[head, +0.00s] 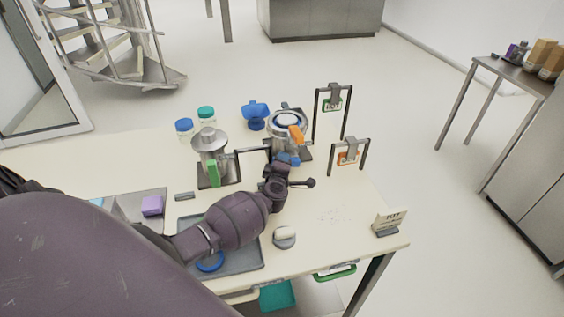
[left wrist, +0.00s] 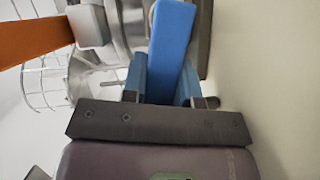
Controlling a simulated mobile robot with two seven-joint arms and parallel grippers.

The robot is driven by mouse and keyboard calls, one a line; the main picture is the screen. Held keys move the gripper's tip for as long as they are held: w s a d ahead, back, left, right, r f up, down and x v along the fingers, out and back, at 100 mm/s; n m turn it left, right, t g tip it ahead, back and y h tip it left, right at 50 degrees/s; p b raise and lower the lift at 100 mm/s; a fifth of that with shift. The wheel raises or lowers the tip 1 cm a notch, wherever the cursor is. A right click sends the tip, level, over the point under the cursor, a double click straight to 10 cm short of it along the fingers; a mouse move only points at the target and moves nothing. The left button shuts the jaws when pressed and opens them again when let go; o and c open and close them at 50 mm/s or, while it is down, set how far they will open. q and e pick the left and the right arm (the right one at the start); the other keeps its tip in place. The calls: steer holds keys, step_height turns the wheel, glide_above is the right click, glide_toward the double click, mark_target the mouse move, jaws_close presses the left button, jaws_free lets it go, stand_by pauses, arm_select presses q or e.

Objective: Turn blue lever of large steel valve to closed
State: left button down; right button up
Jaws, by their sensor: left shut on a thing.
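The large steel valve (head: 288,120) stands upright near the back of the table in the head view, with an orange part (head: 297,134) on its front. My left gripper (head: 287,161) reaches to the near side of the valve and is shut on the blue lever. In the left wrist view the blue lever (left wrist: 172,40) runs up from between the fingers of the left gripper (left wrist: 163,82). The orange part (left wrist: 30,37) also shows there at the upper left. My gripper hides much of the lever in the head view. My right gripper is not in view.
A smaller steel unit with a green lever (head: 214,172) stands left of the valve. Two dark frames with hanging tags (head: 333,104) (head: 348,156) stand to the right. A grey tray (head: 245,262) lies under my arm.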

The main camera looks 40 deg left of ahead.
arm_select(q)
steer(key=shift+w+d+n+t+b, duration=0.1)
steer(key=shift+d+n+t+b, duration=0.05)
steer(key=shift+n+t+b, duration=0.2)
steer(key=c, duration=1.2)
jaws_free()
steer(key=shift+f, duration=0.1)
steer(key=shift+o, duration=0.2)
step_height(320, 180, up, 20)
steer(key=p, duration=0.1)
steer(key=shift+p, duration=0.35)
